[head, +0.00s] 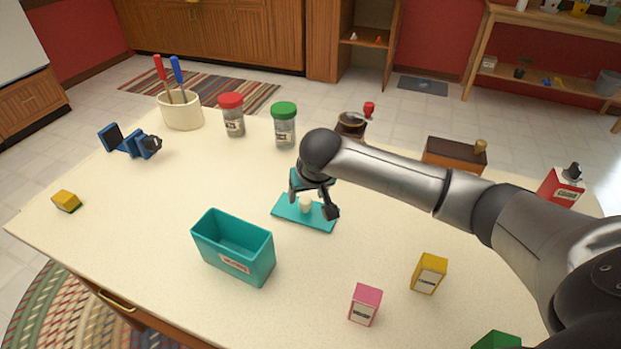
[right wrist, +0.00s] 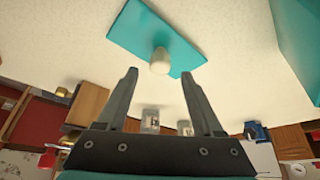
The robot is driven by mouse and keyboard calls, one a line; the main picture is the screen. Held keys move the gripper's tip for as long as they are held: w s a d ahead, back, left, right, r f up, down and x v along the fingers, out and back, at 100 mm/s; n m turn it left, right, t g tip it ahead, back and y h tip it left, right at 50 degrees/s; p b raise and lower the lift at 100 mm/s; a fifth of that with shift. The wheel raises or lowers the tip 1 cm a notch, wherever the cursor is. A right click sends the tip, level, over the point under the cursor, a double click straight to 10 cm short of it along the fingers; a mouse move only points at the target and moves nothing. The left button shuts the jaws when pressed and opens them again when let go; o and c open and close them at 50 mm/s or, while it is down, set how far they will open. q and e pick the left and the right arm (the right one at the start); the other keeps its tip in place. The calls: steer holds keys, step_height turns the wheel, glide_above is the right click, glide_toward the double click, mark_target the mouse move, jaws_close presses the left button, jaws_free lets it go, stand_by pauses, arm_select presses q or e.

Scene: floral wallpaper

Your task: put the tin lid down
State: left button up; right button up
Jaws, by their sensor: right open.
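The tin lid (head: 287,212) is a flat teal rectangle with a cream knob. It lies on the table behind and to the right of the open teal tin (head: 235,243). My right gripper (head: 313,204) is over the lid, its fingers apart near the knob. In the right wrist view the lid (right wrist: 140,30) lies just beyond the fingertips (right wrist: 157,73), with the knob in line with the gap and neither finger seen touching it. The tin's side (right wrist: 300,40) shows at the right there. My left gripper is not in view.
A pink box (head: 365,304) and a yellow box (head: 428,273) stand front right. Two jars (head: 233,118) (head: 284,128), a utensil crock (head: 181,112) and a blue object (head: 130,141) stand at the back. A small yellow block (head: 66,201) lies far left.

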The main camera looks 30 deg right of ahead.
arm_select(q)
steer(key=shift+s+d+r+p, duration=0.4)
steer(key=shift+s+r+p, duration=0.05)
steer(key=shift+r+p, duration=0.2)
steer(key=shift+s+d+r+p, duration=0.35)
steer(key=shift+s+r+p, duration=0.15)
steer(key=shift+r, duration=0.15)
arm_select(e)
steer(key=v, duration=0.8)
steer(key=shift+r, duration=0.1)
steer(key=shift+s, duration=0.15)
